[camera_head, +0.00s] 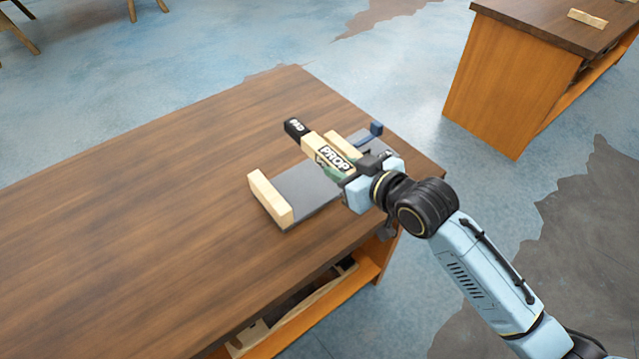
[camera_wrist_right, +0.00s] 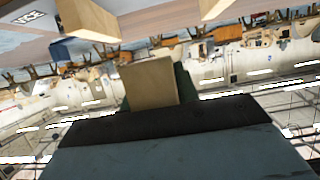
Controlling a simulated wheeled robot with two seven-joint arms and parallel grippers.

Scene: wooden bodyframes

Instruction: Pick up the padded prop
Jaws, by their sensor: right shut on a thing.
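The padded prop (camera_head: 315,145) is a pale wooden bar with a black padded end marked PAD, a PROP label and a green patch. My right gripper (camera_head: 350,173) is shut on it near the end opposite the pad. The prop points to the upper left, over a grey board with pale wooden blocks; I cannot tell how far above the board it is. In the right wrist view the prop's square wooden end (camera_wrist_right: 150,82) shows beyond the gripper's dark edge. The jaws hide part of the bar. My left gripper is not in view.
The grey board (camera_head: 310,190) has a wooden block (camera_head: 270,200) at its left and a blue part (camera_head: 376,129) at its far side. The brown table (camera_head: 150,200) is clear to the left. Another table (camera_head: 530,70) stands at upper right.

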